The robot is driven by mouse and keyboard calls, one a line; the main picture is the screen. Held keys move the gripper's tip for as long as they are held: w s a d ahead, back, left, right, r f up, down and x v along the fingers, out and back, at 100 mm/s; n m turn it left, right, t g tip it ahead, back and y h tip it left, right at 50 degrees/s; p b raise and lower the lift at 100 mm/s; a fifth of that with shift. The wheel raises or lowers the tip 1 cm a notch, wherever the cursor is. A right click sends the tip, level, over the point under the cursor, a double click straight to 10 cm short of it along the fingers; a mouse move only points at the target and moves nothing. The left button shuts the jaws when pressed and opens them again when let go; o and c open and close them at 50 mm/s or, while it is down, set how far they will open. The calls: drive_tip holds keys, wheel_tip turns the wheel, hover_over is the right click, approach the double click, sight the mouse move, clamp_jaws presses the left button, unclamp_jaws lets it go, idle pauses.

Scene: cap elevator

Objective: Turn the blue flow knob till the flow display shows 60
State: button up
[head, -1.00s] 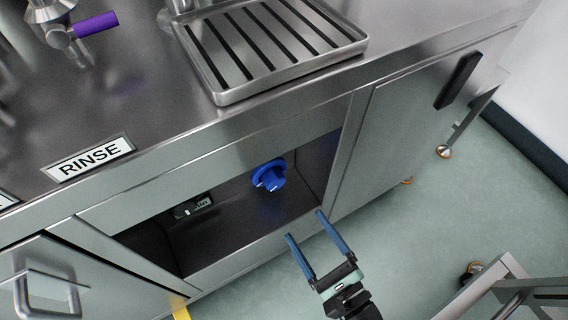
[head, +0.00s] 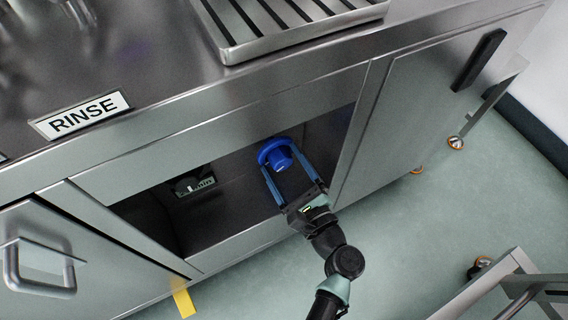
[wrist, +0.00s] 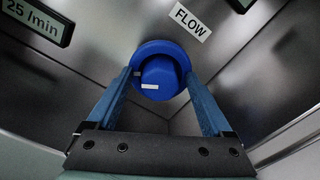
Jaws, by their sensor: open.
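The blue flow knob (head: 279,156) sits in the open recess of the steel cabinet, below the countertop. In the wrist view the knob (wrist: 159,77) has a wide round flange and a white mark on its front. My gripper (head: 284,172) is open, with its two blue fingers on either side of the knob; I cannot tell whether they touch it. The flow display (head: 194,185) is a small dark panel left of the knob. In the wrist view the display (wrist: 38,20) reads "25 lmin". A FLOW label (wrist: 191,20) is beside the knob.
The recess wall and cabinet door (head: 420,115) stand close to the right of my gripper. A drain tray (head: 300,38) and a RINSE label (head: 80,115) are on the countertop. A cart frame (head: 500,290) stands at lower right.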

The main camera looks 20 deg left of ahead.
clamp_jaws()
idle(0.4)
drive_tip(key=shift+n, duration=0.4)
drive_tip(key=n+b, duration=0.2)
drive_tip(key=n, duration=0.1)
drive_tip(key=n+b, duration=0.1)
drive_tip(key=n, duration=0.1)
drive_tip(key=shift+f, duration=0.25)
drive_tip(key=n+b, duration=0.2)
drive_tip(key=n, duration=0.2)
drive_tip(key=shift+n+b, duration=0.7)
drive_tip(key=shift+n, duration=0.3)
drive_tip(key=shift+r, duration=0.1)
